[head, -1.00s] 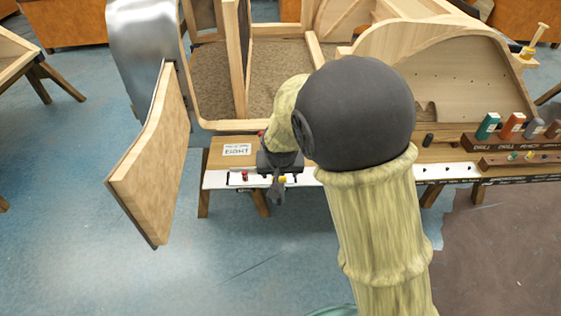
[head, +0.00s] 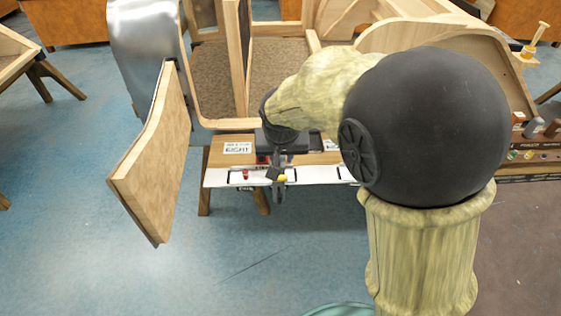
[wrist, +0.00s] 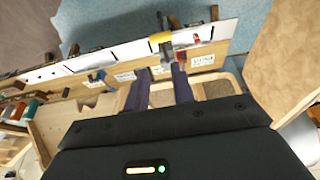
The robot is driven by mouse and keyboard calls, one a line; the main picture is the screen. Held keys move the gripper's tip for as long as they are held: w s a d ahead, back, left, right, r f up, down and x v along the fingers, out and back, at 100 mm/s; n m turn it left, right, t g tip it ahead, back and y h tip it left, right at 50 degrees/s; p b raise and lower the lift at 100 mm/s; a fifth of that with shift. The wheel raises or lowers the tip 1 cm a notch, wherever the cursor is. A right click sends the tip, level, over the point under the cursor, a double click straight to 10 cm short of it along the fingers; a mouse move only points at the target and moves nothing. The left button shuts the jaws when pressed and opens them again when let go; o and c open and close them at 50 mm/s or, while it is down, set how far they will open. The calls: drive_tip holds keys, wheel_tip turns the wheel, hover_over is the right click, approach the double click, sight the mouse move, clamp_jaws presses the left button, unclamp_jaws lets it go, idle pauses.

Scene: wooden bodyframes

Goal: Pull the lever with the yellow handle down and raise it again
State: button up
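The yellow handle (head: 282,178) of the lever shows at the front edge of the white panel, partly hidden by my gripper. In the wrist view the yellow handle (wrist: 160,38) lies just beyond the fingertips, beside a dark grey piece. My gripper (wrist: 162,68) has its two dark fingers apart, with a gap between them. In the head view my gripper (head: 277,172) points down over the panel at the handle. I cannot tell whether a finger touches the handle. The lever's exact angle is unclear.
A red handle (head: 245,174) sits close left of the yellow one on the white panel (head: 218,178). A blue handle (wrist: 97,77) shows farther along. A wooden door (head: 152,160) stands open at the left.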

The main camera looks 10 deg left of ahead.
sight(280, 179)
drive_tip(key=shift+g, duration=0.6)
drive_tip(key=r, duration=0.1)
drive_tip(key=w+r+p, duration=0.1)
drive_tip(key=r, duration=0.2)
drive_tip(key=shift+w+a+p, duration=0.25)
drive_tip(key=shift+w+p, duration=0.05)
drive_tip(key=shift+p, duration=0.05)
clamp_jaws()
drive_tip(key=shift+s+f, duration=0.1)
drive_tip(key=shift+f, duration=0.05)
drive_tip(key=shift+f, duration=0.1)
drive_tip(key=x, duration=0.9)
drive_tip(key=s+p+x, duration=0.1)
drive_tip(key=x, duration=0.3)
drive_tip(key=shift+d+f, duration=0.25)
drive_tip(key=shift+f, duration=0.3)
drive_tip(key=f, duration=0.1)
drive_tip(key=s+f+b, duration=0.1)
drive_tip(key=f, duration=0.1)
drive_tip(key=s+f+b, duration=0.1)
drive_tip(key=shift+s+d+f, duration=0.15)
drive_tip(key=shift+d+f, duration=0.1)
